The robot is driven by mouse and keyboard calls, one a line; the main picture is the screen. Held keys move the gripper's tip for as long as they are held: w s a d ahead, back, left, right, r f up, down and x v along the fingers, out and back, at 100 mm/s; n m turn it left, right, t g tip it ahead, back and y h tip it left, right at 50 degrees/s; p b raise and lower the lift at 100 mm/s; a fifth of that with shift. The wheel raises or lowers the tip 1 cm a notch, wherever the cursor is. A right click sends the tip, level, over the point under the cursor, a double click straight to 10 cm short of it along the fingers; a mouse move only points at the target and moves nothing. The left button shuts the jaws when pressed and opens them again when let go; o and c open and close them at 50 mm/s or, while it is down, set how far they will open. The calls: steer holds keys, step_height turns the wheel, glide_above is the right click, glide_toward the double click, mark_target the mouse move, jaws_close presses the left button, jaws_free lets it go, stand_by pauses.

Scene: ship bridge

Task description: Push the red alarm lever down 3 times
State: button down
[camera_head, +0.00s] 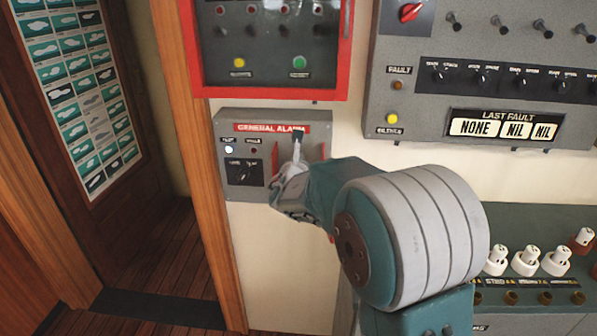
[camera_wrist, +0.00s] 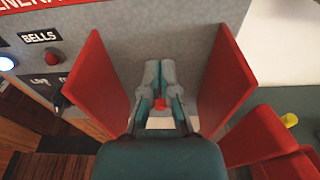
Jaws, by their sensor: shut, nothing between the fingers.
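The grey general alarm box (camera_head: 228,128) is on the wall in the head view, with a red label strip across its top. Two upright red plates stand out from its right part; in the wrist view they are the left plate (camera_wrist: 95,85) and the right plate (camera_wrist: 226,75). My gripper (camera_head: 297,138) is shut in front of the box, and in the wrist view its fingers (camera_wrist: 160,66) are between the plates. A small red patch (camera_wrist: 160,104) shows between the fingers; I cannot tell whether it is the lever. The rest of the lever is not clearly visible, and contact is unclear.
A red-framed panel (camera_head: 265,92) is right above the box. A grey fault panel (camera_head: 420,115) is to the upper right. A console with white knobs (camera_head: 526,260) is at the lower right. A wooden door frame (camera_head: 200,170) borders the left.

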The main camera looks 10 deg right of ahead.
steer(key=shift+a+f, duration=0.2)
steer(key=shift+f, duration=0.15)
steer(key=shift+f, duration=0.2)
steer(key=shift+d+f, duration=0.1)
steer(key=shift+f, duration=1.45)
steer(key=shift+r, duration=2.5)
steer(key=v, duration=0.9)
